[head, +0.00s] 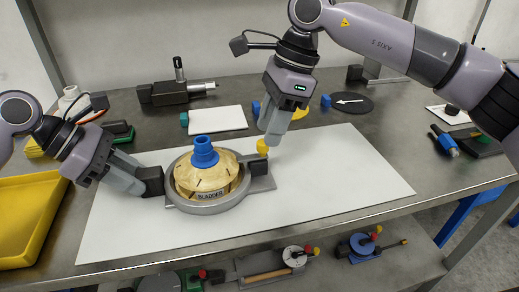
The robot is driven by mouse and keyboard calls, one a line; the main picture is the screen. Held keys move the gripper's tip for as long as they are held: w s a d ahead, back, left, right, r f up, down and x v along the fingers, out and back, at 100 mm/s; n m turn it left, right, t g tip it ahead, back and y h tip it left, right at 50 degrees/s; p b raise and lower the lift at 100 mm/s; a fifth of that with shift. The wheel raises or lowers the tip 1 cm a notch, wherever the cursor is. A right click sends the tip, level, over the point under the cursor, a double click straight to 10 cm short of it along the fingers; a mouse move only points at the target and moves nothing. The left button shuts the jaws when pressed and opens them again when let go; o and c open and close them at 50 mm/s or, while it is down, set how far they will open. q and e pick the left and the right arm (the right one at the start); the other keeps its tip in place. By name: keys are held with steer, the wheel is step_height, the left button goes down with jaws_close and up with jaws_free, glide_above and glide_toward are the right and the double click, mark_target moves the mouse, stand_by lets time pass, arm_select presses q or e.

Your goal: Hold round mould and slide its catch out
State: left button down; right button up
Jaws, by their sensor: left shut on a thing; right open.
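The round mould (215,206) is a grey ring on the white mat, left of centre. Inside it sits a beige segmented disc (195,178) labelled "BLADDER", with a blue stepped knob (204,152) on top. A dark block (152,181) sticks out of its left side. A grey plate (262,183) on its right side carries a yellow knob (262,147), which looks like the catch. My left gripper (140,183) is shut on the dark block. My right gripper (272,140) is open, pointing down right beside the yellow knob; whether it touches the knob I cannot tell.
The white mat (340,185) is bare to the right of the mould. A yellow tray (28,215) stands at the left. A dark clamp-like tool (175,92), a white sheet (218,119) and a black disc with an arrow (352,102) lie behind. A lower shelf holds several tools.

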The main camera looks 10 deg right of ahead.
steer(key=shift+x, duration=1.4)
jaws_close()
steer(key=shift+d, duration=1.4)
steer(key=shift+o, duration=1.1)
jaws_free()
